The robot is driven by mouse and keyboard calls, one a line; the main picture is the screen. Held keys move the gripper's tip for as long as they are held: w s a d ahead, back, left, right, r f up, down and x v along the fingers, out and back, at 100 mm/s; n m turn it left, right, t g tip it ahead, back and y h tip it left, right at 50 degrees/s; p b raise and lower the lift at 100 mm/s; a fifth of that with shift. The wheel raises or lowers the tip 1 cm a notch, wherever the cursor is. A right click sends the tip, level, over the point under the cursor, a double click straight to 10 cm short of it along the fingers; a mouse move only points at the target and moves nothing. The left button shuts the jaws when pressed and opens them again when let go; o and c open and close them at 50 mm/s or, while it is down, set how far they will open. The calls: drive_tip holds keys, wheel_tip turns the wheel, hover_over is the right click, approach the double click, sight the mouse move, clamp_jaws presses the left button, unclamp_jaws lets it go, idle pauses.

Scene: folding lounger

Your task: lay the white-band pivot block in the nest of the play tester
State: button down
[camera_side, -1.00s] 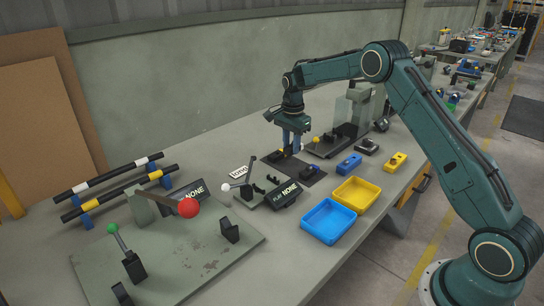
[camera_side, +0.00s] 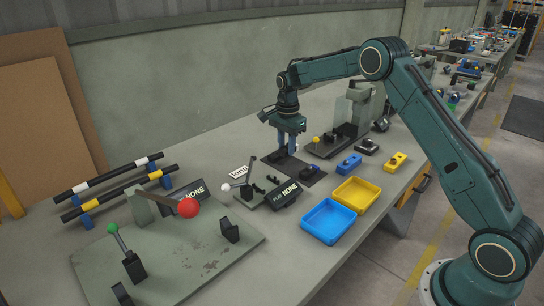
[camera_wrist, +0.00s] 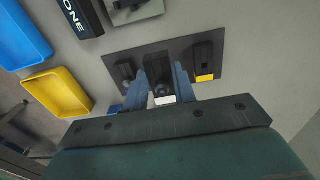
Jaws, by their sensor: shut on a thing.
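The white-band pivot block (camera_wrist: 161,88) is dark with a white band at its near end. My gripper (camera_wrist: 160,84) is shut on it, a finger on each side. In the side view my gripper (camera_side: 289,146) is over the dark mat (camera_side: 305,174), and its fingers hide the block. I cannot tell whether the block touches the mat. A small fixture with a white-knobbed lever (camera_side: 226,187) and a display (camera_side: 285,195) reading NONE stands left of the mat; it appears to be the play tester. Its nest is too small to make out.
Blue (camera_side: 328,221) and yellow (camera_side: 356,194) trays stand in front. A yellow-knobbed fixture (camera_side: 337,142) is behind; a large plate (camera_side: 170,262) with a red ball is at left.

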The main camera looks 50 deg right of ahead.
wheel_tip(320, 180, up, 3)
hover_over(263, 188)
drive_tip(key=shift+f, duration=0.15)
idle(0.3)
drive_tip(key=shift+f, duration=2.75)
drive_tip(key=shift+f, duration=1.1)
idle(0.5)
idle(0.7)
drive_tip(key=c, duration=1.1)
unclamp_jaws()
drive_tip(key=shift+o, duration=0.2)
drive_tip(key=shift+r, duration=0.15)
